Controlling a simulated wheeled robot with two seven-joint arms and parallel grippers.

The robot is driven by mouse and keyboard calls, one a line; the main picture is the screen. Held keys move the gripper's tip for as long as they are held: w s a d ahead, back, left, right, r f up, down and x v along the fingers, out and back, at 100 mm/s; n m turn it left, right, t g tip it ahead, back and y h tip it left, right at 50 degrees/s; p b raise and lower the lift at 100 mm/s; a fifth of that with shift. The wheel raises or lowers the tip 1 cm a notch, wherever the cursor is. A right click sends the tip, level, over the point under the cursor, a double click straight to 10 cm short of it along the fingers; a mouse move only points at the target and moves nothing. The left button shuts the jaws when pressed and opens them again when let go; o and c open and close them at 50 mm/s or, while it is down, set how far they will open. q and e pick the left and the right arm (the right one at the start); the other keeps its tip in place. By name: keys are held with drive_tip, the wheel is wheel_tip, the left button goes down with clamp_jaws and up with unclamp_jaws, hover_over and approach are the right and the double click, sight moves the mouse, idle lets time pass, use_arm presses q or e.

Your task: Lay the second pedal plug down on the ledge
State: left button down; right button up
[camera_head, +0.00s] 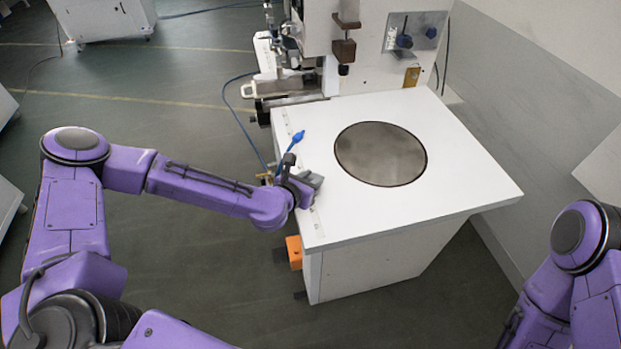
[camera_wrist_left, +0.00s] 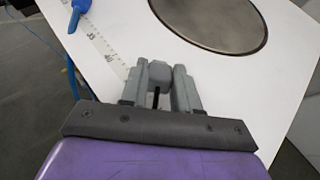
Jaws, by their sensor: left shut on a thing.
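My left gripper (camera_head: 312,184) is at the left edge of the white table top (camera_head: 460,185). In the left wrist view its fingers (camera_wrist_left: 159,88) are shut on a small grey piece (camera_wrist_left: 160,71); I cannot tell for sure that it is a pedal plug. The fingers hide much of it, and I cannot tell whether it touches the table. A blue plug (camera_head: 297,138) with a blue cable is at the same edge, beyond the gripper; it also shows in the left wrist view (camera_wrist_left: 79,10), apart from the fingers. My right gripper is out of view.
A round dark plate (camera_head: 380,153) is set in the table top. A white machine (camera_head: 375,40) stands at the back. An orange box (camera_head: 294,252) is on the table's near left side. A blue cable (camera_head: 232,105) hangs left of the table. The table's front right is clear.

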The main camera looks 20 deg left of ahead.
use_arm(q)
drive_tip(key=shift+f+b, duration=0.35)
drive_tip(key=shift+b, duration=0.15)
drive_tip(key=c, duration=0.8)
unclamp_jaws()
drive_tip(key=shift+o, duration=0.2)
drive_tip(key=b+v, duration=0.1)
drive_tip(key=v, duration=0.6)
drive_tip(key=shift+s+a+r+b, duration=0.1)
drive_tip(key=shift+s+r+b, duration=0.05)
drive_tip(key=shift+s+b, duration=0.2)
drive_tip(key=p+v, duration=0.2)
drive_tip(key=shift+s+r, duration=0.25)
drive_tip(key=shift+s, duration=0.05)
